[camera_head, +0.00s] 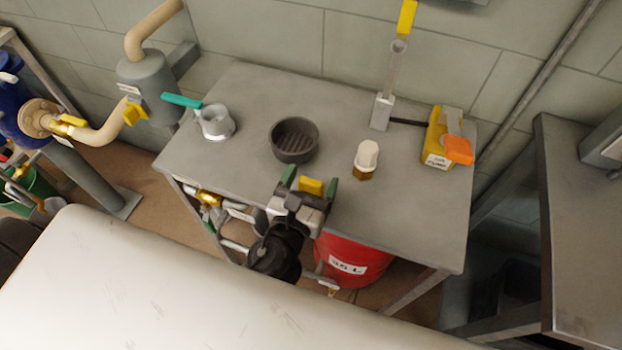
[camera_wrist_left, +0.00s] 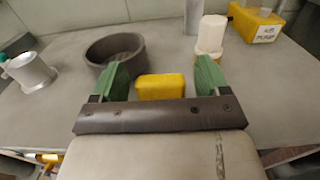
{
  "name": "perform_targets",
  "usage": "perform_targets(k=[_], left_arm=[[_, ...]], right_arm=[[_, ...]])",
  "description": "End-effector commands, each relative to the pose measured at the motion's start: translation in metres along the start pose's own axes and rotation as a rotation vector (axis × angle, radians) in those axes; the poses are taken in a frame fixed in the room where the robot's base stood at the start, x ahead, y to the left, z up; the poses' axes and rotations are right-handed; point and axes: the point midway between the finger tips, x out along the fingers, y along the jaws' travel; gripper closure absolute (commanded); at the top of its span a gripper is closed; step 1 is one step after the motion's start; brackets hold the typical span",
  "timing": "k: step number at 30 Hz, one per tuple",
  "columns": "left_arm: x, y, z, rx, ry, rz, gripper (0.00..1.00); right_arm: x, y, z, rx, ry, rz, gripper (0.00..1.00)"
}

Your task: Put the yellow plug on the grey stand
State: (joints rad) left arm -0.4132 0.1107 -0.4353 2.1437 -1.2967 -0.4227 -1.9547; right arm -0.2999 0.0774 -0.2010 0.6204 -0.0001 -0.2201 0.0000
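The yellow block (camera_head: 311,186), which looks like the yellow plug, is on the grey table near its front edge. It also shows in the left wrist view (camera_wrist_left: 160,87). My left gripper (camera_head: 310,183) is open, with its green fingers on either side of the block and a gap on both sides. A dark grey round dish (camera_head: 295,140) with a slatted inside stands empty behind the block, to the left. A grey upright post (camera_head: 385,108) on a small block base stands at the back. I cannot tell which of these is the grey stand. My right gripper is not in view.
A silver cup-like fitting (camera_head: 215,122) with a teal handle is at the table's left. A cream-topped piece (camera_head: 367,155) stands close to the right finger's side. A labelled yellow box (camera_head: 438,145) with an orange part is at the right. The table's right front (camera_head: 420,215) is clear.

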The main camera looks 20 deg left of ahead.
Motion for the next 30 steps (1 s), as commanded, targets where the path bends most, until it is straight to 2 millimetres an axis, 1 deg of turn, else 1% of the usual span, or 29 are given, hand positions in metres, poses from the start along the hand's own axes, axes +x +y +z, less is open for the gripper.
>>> perform_targets(k=[6,9,11,14,21,24,27,30], left_arm=[[0.000,0.000,0.000,0.000,0.000,0.000,0.24],[0.000,0.000,0.004,0.000,-0.001,0.000,0.24],[-0.005,0.000,0.001,0.000,0.001,-0.001,0.24],[-0.019,0.000,-0.001,0.000,0.003,-0.001,0.24],[-0.070,0.000,-0.003,-0.001,0.004,-0.001,0.24],[-0.088,0.000,-0.003,0.000,0.003,0.000,0.24],[-0.103,0.000,-0.002,0.001,0.002,-0.001,0.24],[-0.113,0.000,0.000,0.001,0.001,-0.001,0.24]], right_arm=[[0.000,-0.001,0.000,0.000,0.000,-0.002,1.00],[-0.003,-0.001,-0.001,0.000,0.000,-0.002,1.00],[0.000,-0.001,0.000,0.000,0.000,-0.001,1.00],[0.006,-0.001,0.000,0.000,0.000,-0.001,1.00],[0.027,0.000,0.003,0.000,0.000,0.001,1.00],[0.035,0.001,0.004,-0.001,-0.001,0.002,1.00],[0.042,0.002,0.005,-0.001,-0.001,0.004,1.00],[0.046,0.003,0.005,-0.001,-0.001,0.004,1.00]])
